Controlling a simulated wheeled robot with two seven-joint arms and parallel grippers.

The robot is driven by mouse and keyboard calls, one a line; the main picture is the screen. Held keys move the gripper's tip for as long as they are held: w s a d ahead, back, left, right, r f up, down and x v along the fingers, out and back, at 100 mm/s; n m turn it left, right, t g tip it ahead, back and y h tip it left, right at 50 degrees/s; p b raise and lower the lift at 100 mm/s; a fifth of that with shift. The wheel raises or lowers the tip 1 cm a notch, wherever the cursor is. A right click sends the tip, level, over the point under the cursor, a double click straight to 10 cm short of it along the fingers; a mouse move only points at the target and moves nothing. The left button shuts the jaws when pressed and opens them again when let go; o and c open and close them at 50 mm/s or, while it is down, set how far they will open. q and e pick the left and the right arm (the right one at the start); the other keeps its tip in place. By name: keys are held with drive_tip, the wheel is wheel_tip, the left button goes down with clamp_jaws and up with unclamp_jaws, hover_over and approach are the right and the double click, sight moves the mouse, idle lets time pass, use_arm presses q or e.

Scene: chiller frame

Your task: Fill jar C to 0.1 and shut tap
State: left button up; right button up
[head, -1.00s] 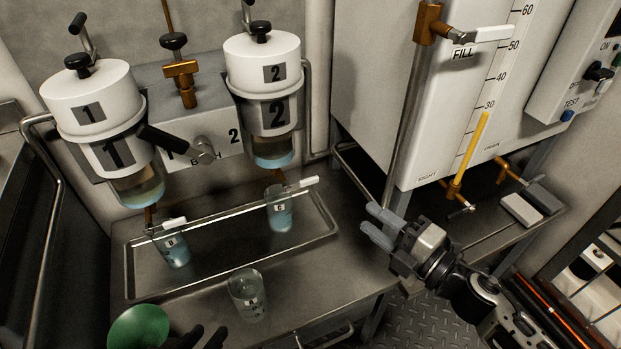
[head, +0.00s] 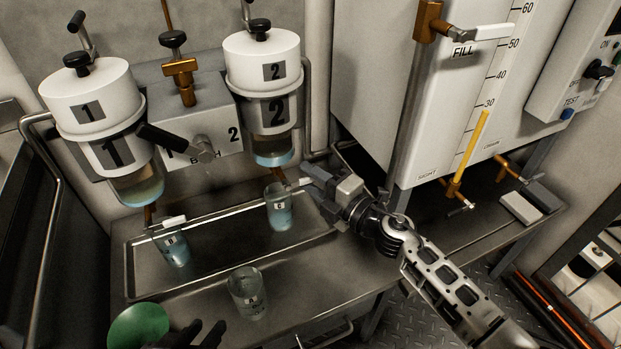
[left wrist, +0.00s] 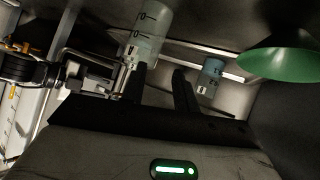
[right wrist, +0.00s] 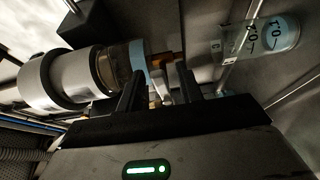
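A clear jar (head: 279,208) with pale blue liquid stands in the tray below vessel 2 (head: 262,70); its small label looks like C but is hard to read. It also shows in the right wrist view (right wrist: 268,36). The tap below vessel 2 has a white lever (head: 299,184) on a brass spout, also in the right wrist view (right wrist: 160,80). My right gripper (head: 306,180) is at this lever. Its fingers (right wrist: 158,88) are apart, with the lever just beyond or between them; contact is unclear. My left gripper (head: 205,334) is open and empty near the bench front.
Another jar (head: 173,249) with bluish liquid stands below vessel 1 (head: 95,110). A clear jar (head: 247,293) stands on the bench before the tray (head: 226,266). A green bowl-like object (head: 140,328) is beside my left gripper. A white gauge tank (head: 385,90) stands right.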

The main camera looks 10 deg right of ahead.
use_arm(q)
drive_tip(key=shift+f, duration=0.25)
use_arm(e)
drive_tip(key=shift+w+a, duration=0.15)
drive_tip(key=shift+w, duration=0.1)
